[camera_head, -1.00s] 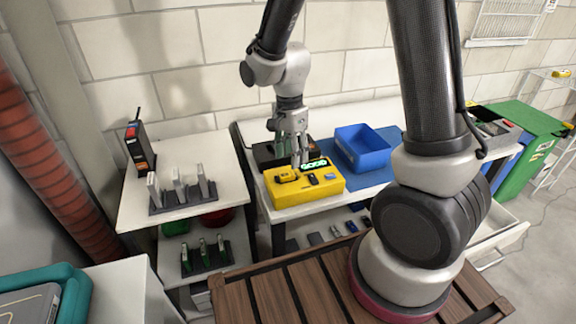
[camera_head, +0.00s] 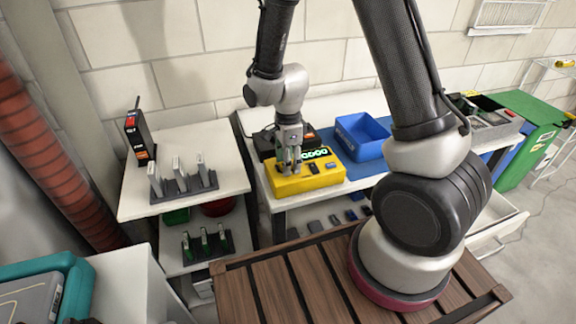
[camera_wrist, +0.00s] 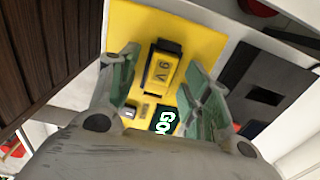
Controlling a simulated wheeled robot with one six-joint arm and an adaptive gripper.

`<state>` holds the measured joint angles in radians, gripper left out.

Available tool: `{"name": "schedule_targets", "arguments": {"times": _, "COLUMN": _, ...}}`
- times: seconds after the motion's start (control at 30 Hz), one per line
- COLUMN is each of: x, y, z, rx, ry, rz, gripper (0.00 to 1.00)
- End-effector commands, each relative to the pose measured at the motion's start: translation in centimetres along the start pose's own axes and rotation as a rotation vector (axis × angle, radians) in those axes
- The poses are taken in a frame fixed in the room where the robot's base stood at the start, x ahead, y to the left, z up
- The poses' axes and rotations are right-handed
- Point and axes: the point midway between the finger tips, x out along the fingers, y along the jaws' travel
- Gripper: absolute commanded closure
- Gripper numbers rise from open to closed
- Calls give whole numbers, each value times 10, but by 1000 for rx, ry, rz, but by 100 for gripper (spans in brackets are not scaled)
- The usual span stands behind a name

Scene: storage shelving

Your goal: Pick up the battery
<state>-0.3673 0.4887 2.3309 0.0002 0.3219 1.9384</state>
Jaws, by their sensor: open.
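The battery (camera_wrist: 162,68) is a yellow block with dark ends, marked 9V. It sits in a dark holder on the yellow tester (camera_wrist: 200,35), whose lit green display partly shows in the wrist view. In the head view the tester (camera_head: 322,181) stands on the white table, its display seeming to read GOOD. There the battery is mostly hidden by my gripper (camera_head: 289,165). My gripper is open, right over the battery. In the wrist view its two greenish fingers stand on either side of the battery, with gaps showing.
A blue bin (camera_head: 361,137) stands right of the tester, and a black box (camera_head: 265,143) behind it. A white shelf (camera_head: 140,199) at left holds a rack of upright grey items and a black device (camera_head: 140,139). The wall is close behind.

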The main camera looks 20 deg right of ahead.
Motion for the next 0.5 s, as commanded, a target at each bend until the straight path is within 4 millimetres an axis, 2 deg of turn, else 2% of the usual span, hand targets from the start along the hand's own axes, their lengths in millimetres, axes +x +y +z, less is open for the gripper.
{"name": "schedule_targets", "arguments": {"times": 0.13, "x": 0, "y": 0, "z": 0, "rx": 0, "ry": 0, "rz": 0, "gripper": 53}}
{"name": "schedule_targets", "arguments": {"times": 0.37, "x": 0, "y": 0, "z": 0, "rx": 0, "ry": 0, "rz": 0, "gripper": 95}}
{"name": "schedule_targets", "arguments": {"times": 0.4, "x": 0, "y": 0, "z": 0, "rx": 0, "ry": 0, "rz": 0, "gripper": 99}}
{"name": "schedule_targets", "arguments": {"times": 0.5, "x": 0, "y": 0, "z": 0, "rx": 0, "ry": 0, "rz": 0, "gripper": 100}}
